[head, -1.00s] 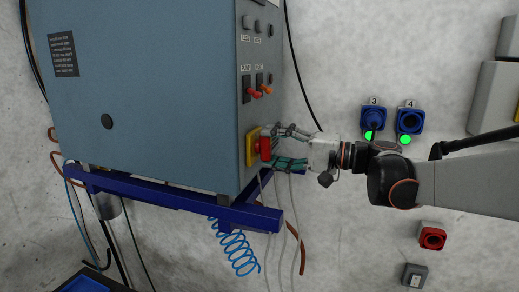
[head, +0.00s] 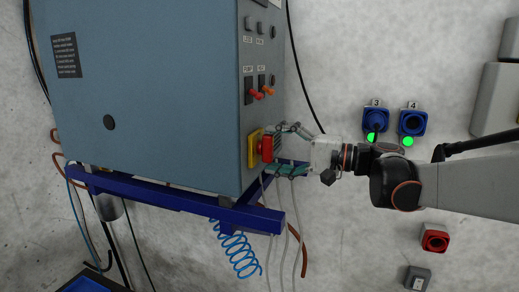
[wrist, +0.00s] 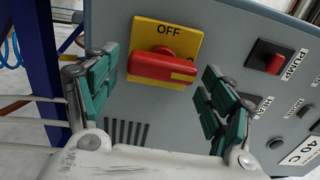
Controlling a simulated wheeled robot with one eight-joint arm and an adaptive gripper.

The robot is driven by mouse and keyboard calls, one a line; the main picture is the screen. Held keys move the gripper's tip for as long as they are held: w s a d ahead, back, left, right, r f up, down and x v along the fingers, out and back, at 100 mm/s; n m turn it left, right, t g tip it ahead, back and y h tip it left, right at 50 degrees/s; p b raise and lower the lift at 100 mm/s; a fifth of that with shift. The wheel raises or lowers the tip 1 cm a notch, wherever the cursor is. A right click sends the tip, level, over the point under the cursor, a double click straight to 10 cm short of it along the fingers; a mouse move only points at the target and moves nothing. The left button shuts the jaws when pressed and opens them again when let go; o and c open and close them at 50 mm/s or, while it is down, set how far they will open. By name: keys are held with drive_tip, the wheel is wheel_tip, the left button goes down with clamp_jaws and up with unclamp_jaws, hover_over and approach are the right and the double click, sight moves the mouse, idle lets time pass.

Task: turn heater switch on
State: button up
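The heater switch (head: 267,92) is a small orange-tipped switch under a small label on the cabinet's control face in the head view. My gripper (head: 277,149) is open at the lower part of that face, below the heater switch in the head view. In the wrist view its fingers (wrist: 158,95) stand apart on either side of a red rotary knob (wrist: 162,67) on a yellow plate marked OFF. Nothing is held. Contact with the knob cannot be told.
The red pump switch (wrist: 275,62) sits beside the heater switch. The blue-grey cabinet (head: 150,100) stands on a blue frame (head: 175,197). Hoses hang below the gripper. Blue wall sockets (head: 376,121) and a red one (head: 434,239) are to the right, with bare wall between.

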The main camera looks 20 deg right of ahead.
drive_tip(key=shift+d, duration=0.1)
drive_tip(key=v, duration=1.2)
idle(0.4)
